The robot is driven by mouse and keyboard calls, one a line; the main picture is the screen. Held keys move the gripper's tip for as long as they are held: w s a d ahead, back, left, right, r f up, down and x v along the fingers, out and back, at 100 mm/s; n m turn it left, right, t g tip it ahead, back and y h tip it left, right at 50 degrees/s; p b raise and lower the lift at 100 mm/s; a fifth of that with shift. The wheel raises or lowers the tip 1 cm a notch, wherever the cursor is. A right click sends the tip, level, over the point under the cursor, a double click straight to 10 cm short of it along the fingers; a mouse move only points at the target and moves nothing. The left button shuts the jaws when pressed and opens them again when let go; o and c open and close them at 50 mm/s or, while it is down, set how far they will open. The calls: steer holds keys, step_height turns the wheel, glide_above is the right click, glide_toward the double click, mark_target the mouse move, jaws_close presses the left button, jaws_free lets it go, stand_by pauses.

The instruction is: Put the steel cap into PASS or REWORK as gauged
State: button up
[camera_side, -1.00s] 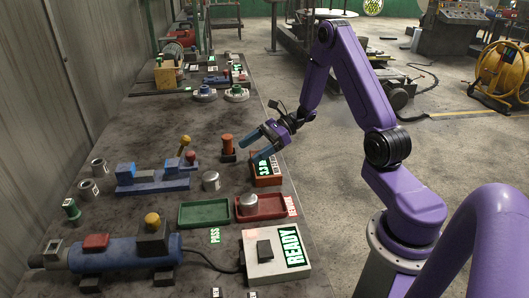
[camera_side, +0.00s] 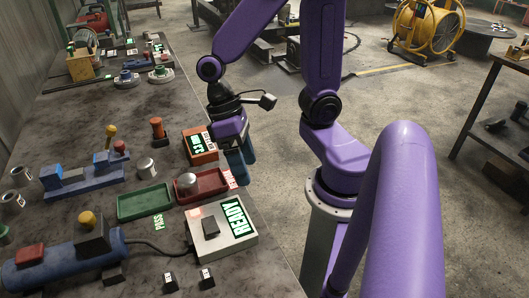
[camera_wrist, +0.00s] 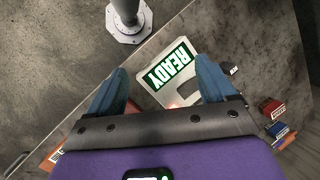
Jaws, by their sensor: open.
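A steel cap (camera_side: 187,182) sits in the red tray (camera_side: 215,181), which has a red label beside it that reads as REWORK. The green tray (camera_side: 145,203), labelled PASS, is empty. A second steel cylinder (camera_side: 147,168) stands on the bench behind the trays. The orange gauge box (camera_side: 200,146) has a lit display, its digits hard to read. My gripper (camera_side: 240,166) is open and empty, fingers down, at the bench edge right of the gauge box and red tray. In the wrist view my gripper (camera_wrist: 160,86) shows spread blue fingers with no cap between them.
A pale READY box (camera_side: 218,232) stands in front of the red tray; its READY panel (camera_wrist: 168,66) also shows in the wrist view. A blue fixture (camera_side: 85,180) and a blue motor (camera_side: 65,258) stand to the left.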

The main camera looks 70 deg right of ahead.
steer(key=s+n+t, duration=0.1)
steer(key=n, duration=0.2)
steer(key=s+d+r+n+t+h, duration=0.1)
steer(key=n, duration=0.2)
steer(key=s+r+n+t, duration=0.1)
steer(key=s+n+t, duration=0.1)
steer(key=n, duration=0.1)
steer(key=shift+d+r, duration=0.15)
steer(key=shift+d, duration=0.05)
